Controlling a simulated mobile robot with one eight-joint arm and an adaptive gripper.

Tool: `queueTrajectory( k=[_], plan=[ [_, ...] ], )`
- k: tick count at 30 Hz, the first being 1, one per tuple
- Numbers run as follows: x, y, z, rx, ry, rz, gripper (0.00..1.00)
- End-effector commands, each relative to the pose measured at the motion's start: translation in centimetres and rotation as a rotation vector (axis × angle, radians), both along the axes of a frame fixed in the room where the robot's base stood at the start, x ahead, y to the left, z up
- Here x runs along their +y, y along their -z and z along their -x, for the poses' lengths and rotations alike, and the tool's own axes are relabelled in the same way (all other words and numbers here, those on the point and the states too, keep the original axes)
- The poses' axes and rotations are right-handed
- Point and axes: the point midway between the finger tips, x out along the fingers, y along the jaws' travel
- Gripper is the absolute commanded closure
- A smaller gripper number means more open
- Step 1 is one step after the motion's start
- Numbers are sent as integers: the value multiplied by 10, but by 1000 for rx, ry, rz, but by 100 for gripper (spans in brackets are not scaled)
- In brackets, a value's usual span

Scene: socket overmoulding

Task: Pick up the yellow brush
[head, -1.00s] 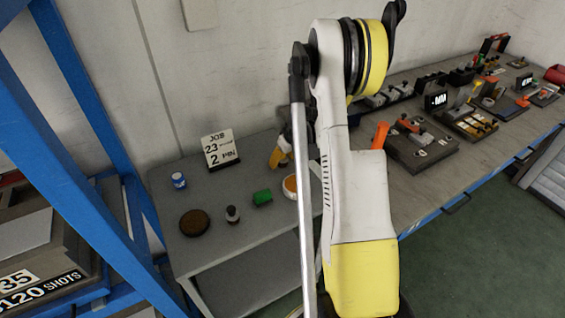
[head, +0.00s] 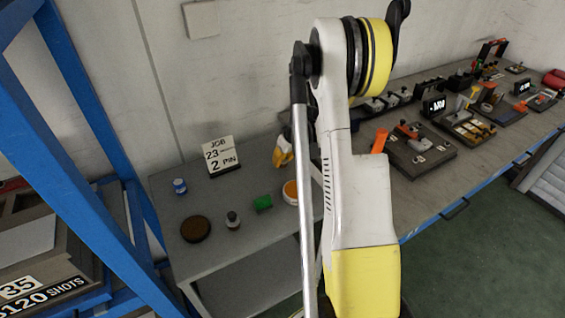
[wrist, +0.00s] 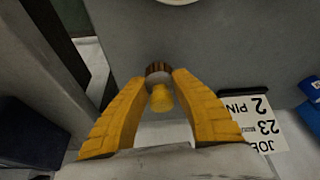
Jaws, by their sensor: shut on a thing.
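In the wrist view, my gripper (wrist: 160,88) has its two yellow fingers closed on the yellow brush (wrist: 161,98). The brush has a yellow knob-like handle, a pale grey collar and brown bristles beyond the fingertips. In the head view, part of my gripper (head: 281,156) shows as a yellow and white shape, right of the job sign and behind the orange-and-white bowl. My arm hides much of that area, and I cannot make out the brush there.
On the grey table (head: 172,255) are the job sign (head: 221,156), a blue-and-white can (head: 180,186), a brown disc (head: 195,229), a small dark bottle (head: 233,220), a green block (head: 263,203) and the bowl (head: 291,191). A blue rack post (head: 80,190) stands left. Fixtures (head: 420,151) fill the right bench.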

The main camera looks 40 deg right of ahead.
Motion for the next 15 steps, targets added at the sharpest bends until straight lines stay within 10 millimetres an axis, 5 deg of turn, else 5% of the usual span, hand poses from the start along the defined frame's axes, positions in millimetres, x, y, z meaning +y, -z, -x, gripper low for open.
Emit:
queueTrajectory(
  k=[2, 15],
  plan=[
    [0, -21, 0, 0, 0, 0, 100],
    [-94, -74, 25, -1, 2, 0, 100]
  ],
)
